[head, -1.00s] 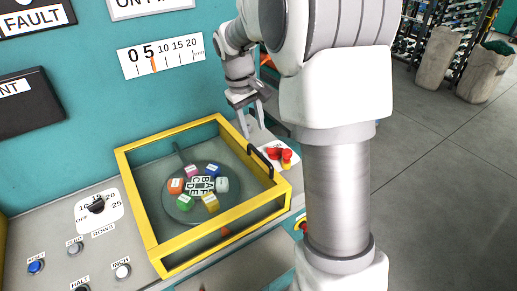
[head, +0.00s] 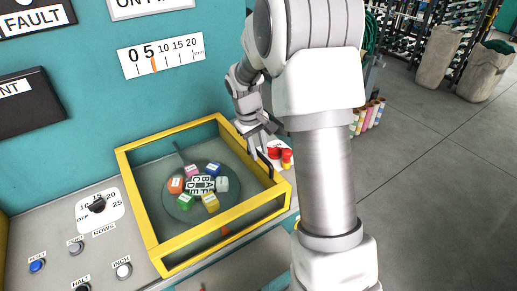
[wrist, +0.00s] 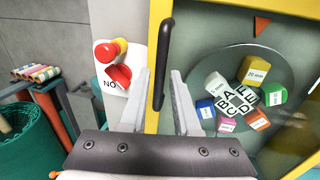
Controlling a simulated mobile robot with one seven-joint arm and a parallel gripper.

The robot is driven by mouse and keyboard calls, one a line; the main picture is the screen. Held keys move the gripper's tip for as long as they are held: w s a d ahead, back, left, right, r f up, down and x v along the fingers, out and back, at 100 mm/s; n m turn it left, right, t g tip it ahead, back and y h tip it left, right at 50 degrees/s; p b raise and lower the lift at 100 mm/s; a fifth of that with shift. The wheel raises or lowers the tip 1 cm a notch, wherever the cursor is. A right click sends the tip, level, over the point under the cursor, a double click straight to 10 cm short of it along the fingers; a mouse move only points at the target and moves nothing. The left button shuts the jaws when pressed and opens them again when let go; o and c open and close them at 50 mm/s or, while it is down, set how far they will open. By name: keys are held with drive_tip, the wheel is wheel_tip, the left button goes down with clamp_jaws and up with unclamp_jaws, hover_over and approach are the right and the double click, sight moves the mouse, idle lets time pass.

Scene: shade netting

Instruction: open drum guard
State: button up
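The drum guard (head: 170,252) is a yellow frame with a clear panel, lying closed over the round drum (head: 183,207) with coloured labelled blocks. It also fills the right of the wrist view (wrist: 155,60). Its black bar handle (wrist: 162,65) runs along the guard's edge, on the right side in the head view (head: 264,162). My gripper (wrist: 160,78) is open, with one finger on each side of the handle in the wrist view; the handle shows between them. I cannot tell whether the fingers touch it. In the head view my gripper (head: 262,148) is at the handle.
A red and yellow switch (wrist: 113,62) on a white plate sits close beside the guard and my left finger. A rotary knob (head: 97,205) and several buttons are on the panel at left. Coloured rolls (head: 368,115) and bins (head: 440,55) stand at the right.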

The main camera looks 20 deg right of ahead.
clamp_jaws()
idle(1.1)
